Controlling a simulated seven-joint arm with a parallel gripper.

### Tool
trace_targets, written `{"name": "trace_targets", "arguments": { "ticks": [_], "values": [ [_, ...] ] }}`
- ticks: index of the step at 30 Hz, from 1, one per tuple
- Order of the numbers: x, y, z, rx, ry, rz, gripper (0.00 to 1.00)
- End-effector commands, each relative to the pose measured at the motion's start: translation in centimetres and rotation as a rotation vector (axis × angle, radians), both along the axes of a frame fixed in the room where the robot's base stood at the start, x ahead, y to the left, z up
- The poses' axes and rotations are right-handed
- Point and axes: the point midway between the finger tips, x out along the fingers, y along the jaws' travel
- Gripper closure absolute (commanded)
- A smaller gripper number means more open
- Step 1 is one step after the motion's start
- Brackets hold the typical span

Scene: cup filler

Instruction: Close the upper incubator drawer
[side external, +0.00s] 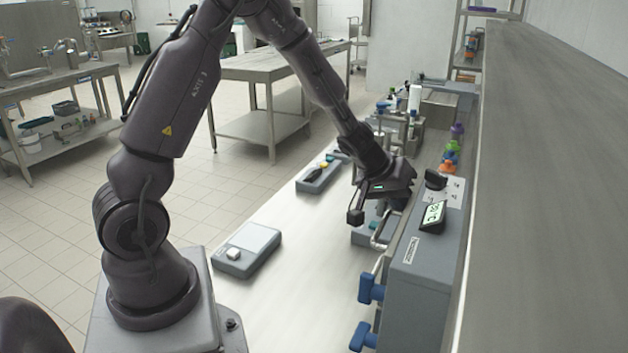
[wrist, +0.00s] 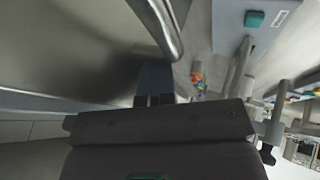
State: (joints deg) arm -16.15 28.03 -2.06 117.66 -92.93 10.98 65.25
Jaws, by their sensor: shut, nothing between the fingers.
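A metal bar (wrist: 168,28) also shows at the top of the wrist view, beside a broad grey panel (wrist: 70,50). My gripper is shut and empty; its fingers (wrist: 155,88) show close below that bar in the wrist view. I cannot tell whether they touch it. The drawer front is mostly hidden, and I cannot tell how far it stands out.
Two blue knobs (side external: 370,289) stick out at the incubator's lower left. Coloured items (side external: 451,150) stand behind the incubator.

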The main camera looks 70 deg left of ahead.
Motion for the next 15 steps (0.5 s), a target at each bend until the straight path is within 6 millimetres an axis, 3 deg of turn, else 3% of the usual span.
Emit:
{"name": "trace_targets", "arguments": {
  "ticks": [1, 8, 15],
  "values": [
    [0.5, -0.7, 0.1, -0.009, -0.008, -0.014, 1.0],
    [0.1, -0.3, 0.1, -0.012, -0.008, -0.012, 1.0],
    [-3.1, 2.9, 0.4, -0.002, -0.005, -0.001, 1.0]
  ]
}}
